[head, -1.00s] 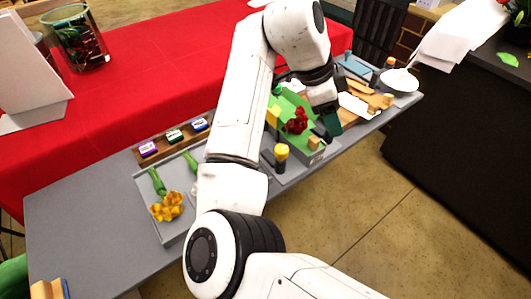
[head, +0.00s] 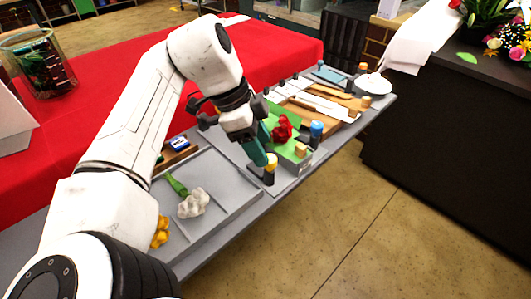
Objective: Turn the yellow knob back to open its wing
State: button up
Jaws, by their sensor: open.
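The yellow knob (head: 271,159) stands upright on its dark base at the near left end of the bouquet fixture. My gripper (head: 261,156) points down at the knob with its teal fingers. It is open. One finger overlaps the knob's left side in the head view; I cannot tell if it touches. The far finger is hidden. The green wing (head: 295,112) of the fixture lies beside a red flower (head: 283,128). My gripper hides part of the fixture's left side, so I cannot tell how the yellow knob's wing stands.
A grey tray (head: 222,214) at left holds white and orange flowers. Boards, tools and a white bowl (head: 373,85) are at the far right. The grey table's front edge is close.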

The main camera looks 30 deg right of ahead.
jog(key=shift+x, duration=1.75)
jog(key=shift+c, duration=0.4)
jog(key=c, duration=1)
jog(key=shift+o, duration=0.2)
